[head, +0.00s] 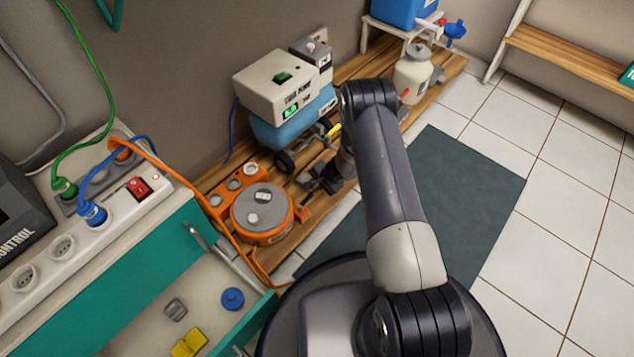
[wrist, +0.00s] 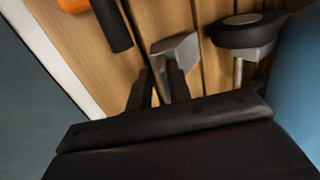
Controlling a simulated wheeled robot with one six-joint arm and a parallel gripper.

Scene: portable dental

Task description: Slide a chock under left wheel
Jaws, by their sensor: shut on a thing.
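The compressor with a blue tank (head: 290,125) stands on a slatted wooden platform against the wall. One black wheel (head: 285,161) shows at its near lower side; in the wrist view a black wheel (wrist: 245,30) with a grey hub lies at the upper right. My gripper (head: 322,178) is low over the platform, to the right of that wheel in the head view. In the wrist view its fingers (wrist: 160,90) are shut on a grey wedge-shaped chock (wrist: 180,50). The chock is beside the wheel, with a gap between them. In the head view I cannot make out the chock.
An orange cable reel (head: 262,213) sits on the platform, left of my gripper. A black cylinder (wrist: 112,25) lies near the chock. A cream canister (head: 412,74) stands further back. An open drawer (head: 190,300) is at front left.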

